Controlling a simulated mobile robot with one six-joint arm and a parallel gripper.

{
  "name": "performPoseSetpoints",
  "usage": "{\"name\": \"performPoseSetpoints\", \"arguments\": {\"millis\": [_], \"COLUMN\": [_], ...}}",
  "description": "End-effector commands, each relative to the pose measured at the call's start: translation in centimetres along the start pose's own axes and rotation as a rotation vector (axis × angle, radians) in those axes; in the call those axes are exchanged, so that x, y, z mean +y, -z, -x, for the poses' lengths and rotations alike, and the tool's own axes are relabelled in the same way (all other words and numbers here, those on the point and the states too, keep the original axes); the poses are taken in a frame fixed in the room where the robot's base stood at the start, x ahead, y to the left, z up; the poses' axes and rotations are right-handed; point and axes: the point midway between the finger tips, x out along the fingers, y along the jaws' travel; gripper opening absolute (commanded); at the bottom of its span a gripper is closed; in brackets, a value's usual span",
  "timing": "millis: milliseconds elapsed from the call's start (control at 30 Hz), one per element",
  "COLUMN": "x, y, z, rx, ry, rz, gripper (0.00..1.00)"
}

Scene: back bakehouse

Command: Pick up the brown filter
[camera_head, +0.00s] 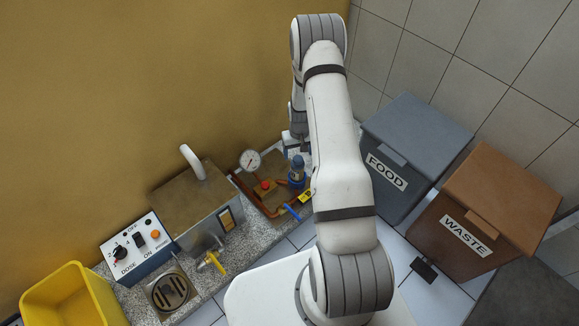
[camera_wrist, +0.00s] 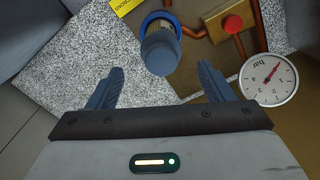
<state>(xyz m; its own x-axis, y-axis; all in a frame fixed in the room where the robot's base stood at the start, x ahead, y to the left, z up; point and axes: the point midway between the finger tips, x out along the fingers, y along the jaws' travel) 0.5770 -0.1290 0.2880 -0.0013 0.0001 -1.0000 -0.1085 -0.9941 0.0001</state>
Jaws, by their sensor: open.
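A blue filter unit (camera_wrist: 160,52) stands on the copper pipework in the wrist view. A narrow brownish band, which may be the brown filter (camera_wrist: 160,27), shows between its rounded blue body and a blue ring. In the head view the blue unit (camera_head: 296,173) stands at the counter's right end, too small to make out the brown part. My gripper (camera_wrist: 160,68) is open and empty, its two blue fingers apart on either side of the unit's near end, with no contact visible. In the head view my gripper is mostly hidden by my arm.
A pressure gauge (camera_wrist: 269,79) sits close to the right finger. A red knob (camera_wrist: 233,24) and copper pipe (camera_wrist: 192,32) are beside the unit. A yellow tag (camera_wrist: 123,6) is near it. A metal box (camera_head: 196,213), control panel (camera_head: 138,250) and yellow tub (camera_head: 72,300) stand farther left.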

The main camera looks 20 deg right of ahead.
Motion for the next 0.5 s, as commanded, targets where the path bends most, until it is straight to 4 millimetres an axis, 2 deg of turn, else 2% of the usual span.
{"name": "performPoseSetpoints", "arguments": {"millis": [200,367,500], "x": [-0.4,-0.8,-1.0], "y": [0.0,0.0,-0.3], "z": [-2.6,-3.9,-6.2], "rx": [0.000,0.000,-0.002], "ry": [0.000,0.000,0.000], "rz": [0.010,0.017,0.021], "gripper": [0.75,0.75,0.75]}}
